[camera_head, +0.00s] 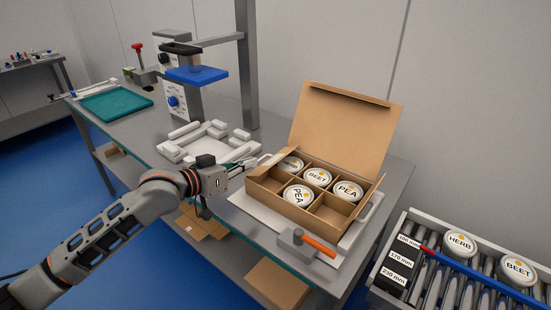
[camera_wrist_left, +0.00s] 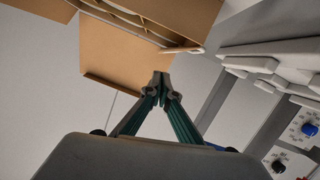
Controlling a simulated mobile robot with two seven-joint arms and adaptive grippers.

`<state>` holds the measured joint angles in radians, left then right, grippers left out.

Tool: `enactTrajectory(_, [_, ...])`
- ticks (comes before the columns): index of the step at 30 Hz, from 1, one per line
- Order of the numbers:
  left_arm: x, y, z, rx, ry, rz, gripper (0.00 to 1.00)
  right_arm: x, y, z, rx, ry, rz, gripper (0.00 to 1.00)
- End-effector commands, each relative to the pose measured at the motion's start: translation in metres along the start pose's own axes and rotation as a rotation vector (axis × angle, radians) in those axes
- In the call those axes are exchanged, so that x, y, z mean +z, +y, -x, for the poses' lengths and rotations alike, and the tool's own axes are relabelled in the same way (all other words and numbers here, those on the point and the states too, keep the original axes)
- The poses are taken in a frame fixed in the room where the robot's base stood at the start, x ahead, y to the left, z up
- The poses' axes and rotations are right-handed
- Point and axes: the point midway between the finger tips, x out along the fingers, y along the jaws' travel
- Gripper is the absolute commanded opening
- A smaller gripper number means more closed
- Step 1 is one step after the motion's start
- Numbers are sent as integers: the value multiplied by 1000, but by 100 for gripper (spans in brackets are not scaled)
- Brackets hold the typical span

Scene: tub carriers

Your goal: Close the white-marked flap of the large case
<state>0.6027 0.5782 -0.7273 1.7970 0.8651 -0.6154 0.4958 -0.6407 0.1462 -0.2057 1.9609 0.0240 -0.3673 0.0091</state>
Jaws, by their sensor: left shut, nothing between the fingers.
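The large case (camera_head: 282,209) is a brown cardboard box with dividers, standing on a white board on the bench. A tall cardboard flap (camera_head: 342,125) stands up along its far side, leaning back. I cannot make out a white mark on it. Lidded tubs marked BEET (camera_head: 317,176), PEA (camera_head: 347,190) and PEA (camera_head: 298,196) sit in compartments, with another tub partly hidden at the left; the front right compartment is empty. My left gripper (camera_head: 262,161) is shut and empty beside the case's left end. The left wrist view shows its closed fingertips (camera_wrist_left: 161,78) in front of brown cardboard (camera_wrist_left: 125,58). My right gripper is out of view.
A grey block with an orange handle (camera_head: 318,244) lies in front of the case. A white fixture (camera_head: 210,142) and a press with a blue plate (camera_head: 197,75) stand to the left. A roller conveyor (camera_head: 455,275) with tubs is at the right.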

Motion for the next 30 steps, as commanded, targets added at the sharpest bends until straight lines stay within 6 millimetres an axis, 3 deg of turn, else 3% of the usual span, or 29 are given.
enactTrajectory(5, [-25, -15, 9, 37, 12, 200, 0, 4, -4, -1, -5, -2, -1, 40])
enactTrajectory(11, [-31, -16, 3, 48, 16, 255, 0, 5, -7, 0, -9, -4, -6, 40])
enactTrajectory(26, [-32, -12, -88, 48, 15, 251, 0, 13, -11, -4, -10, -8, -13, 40])
enactTrajectory(30, [-13, -7, -94, 47, 11, 251, 0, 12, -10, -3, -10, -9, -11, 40])
